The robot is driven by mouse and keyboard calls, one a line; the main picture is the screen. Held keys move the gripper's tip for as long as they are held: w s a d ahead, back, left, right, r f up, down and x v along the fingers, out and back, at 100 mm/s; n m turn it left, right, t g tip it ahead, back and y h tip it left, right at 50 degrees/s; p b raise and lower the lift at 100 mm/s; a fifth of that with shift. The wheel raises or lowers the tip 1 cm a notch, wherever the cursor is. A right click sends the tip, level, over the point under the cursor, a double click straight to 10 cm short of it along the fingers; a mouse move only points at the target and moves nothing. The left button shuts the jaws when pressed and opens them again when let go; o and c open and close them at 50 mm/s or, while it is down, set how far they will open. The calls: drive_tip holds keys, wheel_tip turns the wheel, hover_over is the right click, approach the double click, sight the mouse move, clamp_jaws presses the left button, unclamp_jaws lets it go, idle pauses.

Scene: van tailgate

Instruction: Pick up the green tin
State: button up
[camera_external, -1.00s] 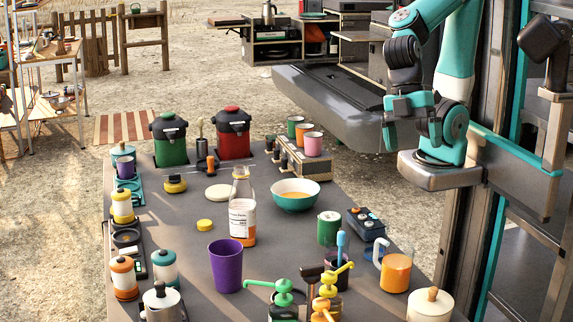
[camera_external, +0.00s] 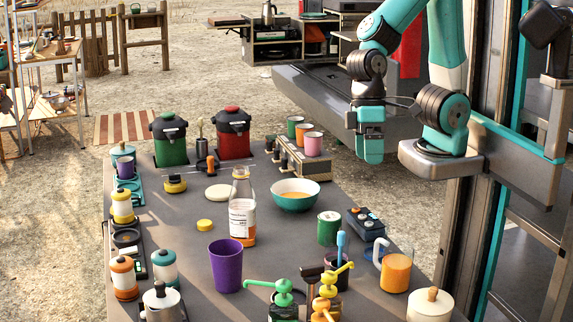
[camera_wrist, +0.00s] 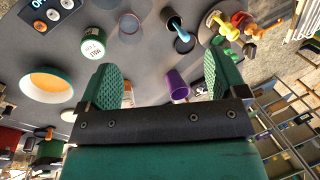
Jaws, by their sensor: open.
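The green tin (camera_external: 328,228) stands upright on the grey counter, between the teal bowl and a dark cup holding a blue-handled tool. In the wrist view the green tin (camera_wrist: 93,40) shows at the upper left with a white label, beyond my left finger and apart from it. My gripper (camera_external: 369,158) hangs in the air to the upper right of the tin, above the counter's right side. In the wrist view my gripper (camera_wrist: 163,78) has its two green fingers wide apart, with nothing between them.
The teal bowl (camera_external: 296,202) of orange contents stands behind the tin. A dark blue device (camera_external: 366,225) sits close on its right, and an orange-filled jug (camera_external: 396,272) at front right. A purple cup (camera_external: 226,266) stands at front left. Yellow and green pump bottles crowd the front.

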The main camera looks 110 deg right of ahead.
drive_tip(key=w+d+f+m+h+p, duration=0.2)
drive_tip(key=w+d+f+m, duration=0.15)
drive_tip(key=d+m, duration=0.45)
drive_tip(key=m+h+p, duration=0.1)
drive_tip(key=m, duration=0.5)
approach(329, 216)
drive_tip(key=shift+g, duration=0.3)
drive_tip(key=f, duration=0.5)
drive_tip(key=f+p, duration=0.1)
drive_tip(key=f, duration=0.1)
drive_tip(key=shift+w+a+f, duration=0.1)
drive_tip(key=shift+w+f, duration=0.05)
drive_tip(key=shift+w, duration=0.1)
drive_tip(key=shift+s+f+p, duration=0.1)
drive_tip(key=shift+f+p, duration=0.75)
drive_tip(key=shift+f, duration=2.3)
drive_tip(key=c, duration=1.1)
drive_tip(key=shift+r, duration=0.1)
